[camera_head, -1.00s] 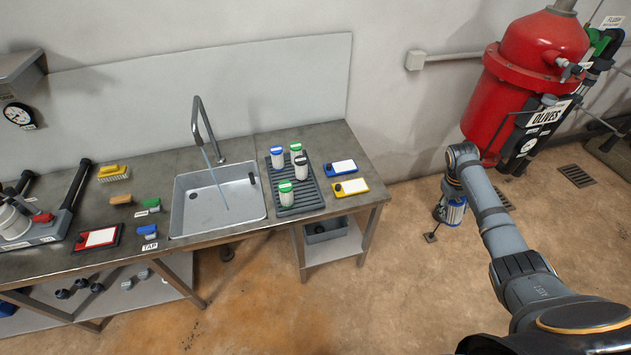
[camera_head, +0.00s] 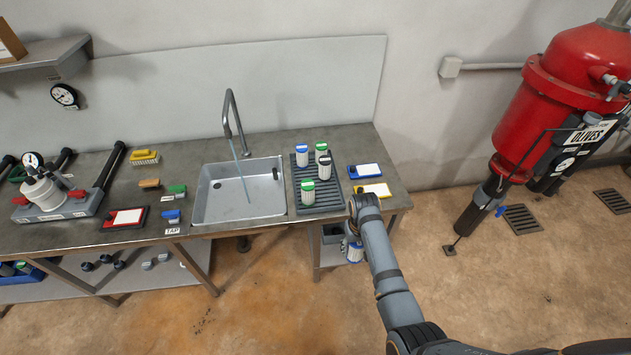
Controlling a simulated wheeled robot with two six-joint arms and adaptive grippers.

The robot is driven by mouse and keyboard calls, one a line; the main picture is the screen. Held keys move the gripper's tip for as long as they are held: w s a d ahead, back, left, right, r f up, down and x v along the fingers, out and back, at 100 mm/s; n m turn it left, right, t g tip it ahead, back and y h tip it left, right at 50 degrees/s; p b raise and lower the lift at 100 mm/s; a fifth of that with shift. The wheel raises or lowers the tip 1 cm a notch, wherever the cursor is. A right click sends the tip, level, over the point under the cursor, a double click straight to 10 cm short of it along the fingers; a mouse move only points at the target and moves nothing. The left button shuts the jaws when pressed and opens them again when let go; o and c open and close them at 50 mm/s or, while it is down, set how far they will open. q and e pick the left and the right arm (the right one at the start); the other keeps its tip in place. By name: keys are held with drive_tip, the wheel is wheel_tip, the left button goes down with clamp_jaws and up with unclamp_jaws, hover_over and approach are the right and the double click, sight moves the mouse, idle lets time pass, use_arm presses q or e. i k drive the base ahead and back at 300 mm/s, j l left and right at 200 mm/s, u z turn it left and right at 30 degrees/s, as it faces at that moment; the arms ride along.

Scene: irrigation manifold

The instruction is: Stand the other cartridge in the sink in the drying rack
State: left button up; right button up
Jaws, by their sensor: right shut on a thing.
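My right gripper (camera_head: 351,236) is at the front right of the bench, pointing down. It is shut on a white cartridge with blue on it (camera_head: 355,253), which hangs low by the bench's front edge; the gripper's fingers are hard to make out. The drying rack (camera_head: 328,203) is on the bench, up and left of the gripper. Cartridges stand upright in it: a blue-capped one (camera_head: 302,155), a green-capped one (camera_head: 308,192), a dark-capped one (camera_head: 324,166) and another behind that. The sink (camera_head: 225,208) shows no cartridge in its basin. My left gripper is out of view.
The tap (camera_head: 230,115) runs a stream into the sink. The red tank (camera_head: 550,110) stands at right.

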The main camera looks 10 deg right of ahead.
sight(330, 201)
drive_tip(key=i, duration=1)
